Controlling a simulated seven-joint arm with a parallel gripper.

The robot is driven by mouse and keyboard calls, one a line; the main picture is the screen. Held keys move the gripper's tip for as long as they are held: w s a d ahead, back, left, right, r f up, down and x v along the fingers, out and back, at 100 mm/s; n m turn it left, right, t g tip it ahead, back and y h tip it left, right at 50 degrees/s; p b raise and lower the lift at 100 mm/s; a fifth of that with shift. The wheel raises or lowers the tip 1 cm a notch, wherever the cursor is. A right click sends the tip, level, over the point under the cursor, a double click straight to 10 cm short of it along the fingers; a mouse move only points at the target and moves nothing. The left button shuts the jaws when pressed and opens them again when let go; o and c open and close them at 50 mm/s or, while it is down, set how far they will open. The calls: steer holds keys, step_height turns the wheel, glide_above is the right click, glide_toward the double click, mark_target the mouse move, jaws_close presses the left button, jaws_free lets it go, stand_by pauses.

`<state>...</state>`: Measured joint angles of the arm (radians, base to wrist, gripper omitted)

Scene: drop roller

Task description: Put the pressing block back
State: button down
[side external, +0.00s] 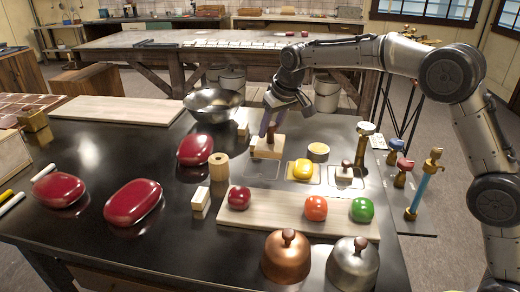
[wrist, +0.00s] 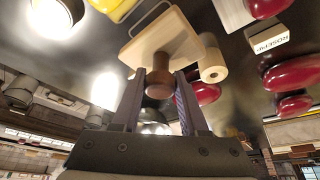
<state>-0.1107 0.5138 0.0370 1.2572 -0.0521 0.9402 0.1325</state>
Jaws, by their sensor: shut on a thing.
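The pressing block (side external: 267,149) is a pale wooden plate with a dark brown knob. My gripper (side external: 271,128) points down and is shut on that knob. In the wrist view, the fingers of my gripper (wrist: 160,80) sit on either side of the knob (wrist: 159,88), with the pale plate (wrist: 163,38) beyond it. The block is just behind a thin rectangular outline (side external: 262,170) on the dark table. I cannot tell whether its underside touches the table. A smaller knobbed block (side external: 344,174) stands in another outline at the right.
A yellow round piece (side external: 302,170) sits between the two blocks. A wooden roller (side external: 219,167) and red lumps (side external: 195,149) are to the left. A board (side external: 280,219) with coloured balls lies in front. A metal bowl (side external: 213,103) is behind. Brass-topped posts (side external: 365,140) stand right.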

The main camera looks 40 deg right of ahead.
steer(key=w+f, duration=0.4)
steer(key=f, duration=0.1)
steer(key=shift+w+a+f, duration=0.2)
steer(key=shift+f, duration=0.05)
steer(key=shift+w+f, duration=0.1)
steer(key=shift+f, duration=1.5)
steer(key=shift+c, duration=2.2)
jaws_free()
steer(key=shift+f, duration=0.2)
